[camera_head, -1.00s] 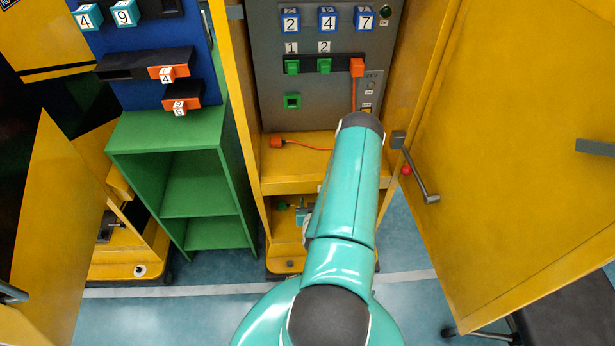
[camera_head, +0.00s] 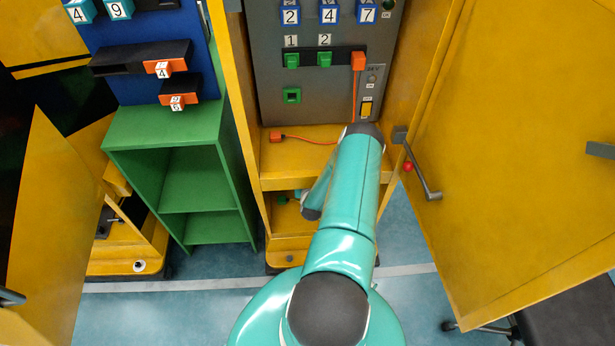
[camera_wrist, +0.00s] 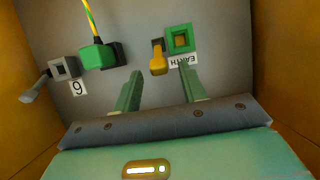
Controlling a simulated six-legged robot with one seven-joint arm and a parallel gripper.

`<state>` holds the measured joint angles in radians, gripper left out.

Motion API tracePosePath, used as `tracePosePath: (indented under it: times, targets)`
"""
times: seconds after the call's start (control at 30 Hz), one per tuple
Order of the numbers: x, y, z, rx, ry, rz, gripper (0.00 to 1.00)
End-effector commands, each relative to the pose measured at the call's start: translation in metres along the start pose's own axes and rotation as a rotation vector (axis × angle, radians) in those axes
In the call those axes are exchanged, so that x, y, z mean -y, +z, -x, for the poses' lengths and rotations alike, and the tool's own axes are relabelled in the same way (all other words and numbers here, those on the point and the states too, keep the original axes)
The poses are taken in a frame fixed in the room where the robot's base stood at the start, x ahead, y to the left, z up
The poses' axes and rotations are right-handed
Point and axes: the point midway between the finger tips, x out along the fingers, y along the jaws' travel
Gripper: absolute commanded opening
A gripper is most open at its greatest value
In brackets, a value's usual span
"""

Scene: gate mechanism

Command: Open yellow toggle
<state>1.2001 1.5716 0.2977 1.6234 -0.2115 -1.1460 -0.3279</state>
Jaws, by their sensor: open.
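In the wrist view a small yellow toggle (camera_wrist: 158,62) sticks out from a grey panel, beside a green-framed socket with a label reading EARTH, seen upside down. My gripper (camera_wrist: 160,85) is open and empty, with its two green fingers apart on either side below the toggle, not seen touching it. In the head view a yellow switch (camera_head: 366,108) also shows at the lower right of the upper grey panel.
A green plug (camera_wrist: 97,56) with a striped cable and a grey lever (camera_wrist: 36,88) near the label 6 sit left of the toggle. Yellow cabinet walls flank the panel. An orange plug (camera_head: 276,136) lies on the shelf. The open yellow door (camera_head: 520,150) stands right.

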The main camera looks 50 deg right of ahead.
Motion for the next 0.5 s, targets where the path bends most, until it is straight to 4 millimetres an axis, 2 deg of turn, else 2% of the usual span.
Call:
tracePosePath:
  times: [0.17,0.4,0.5]
  targets:
    - [-0.0001,-0.0010,-0.0124,-0.001,0.000,-0.001,0.42]
    - [-0.0001,-0.0011,-0.0134,-0.001,0.000,0.000,0.42]
    - [-0.0002,-0.0011,-0.0132,-0.001,0.000,0.000,0.22]
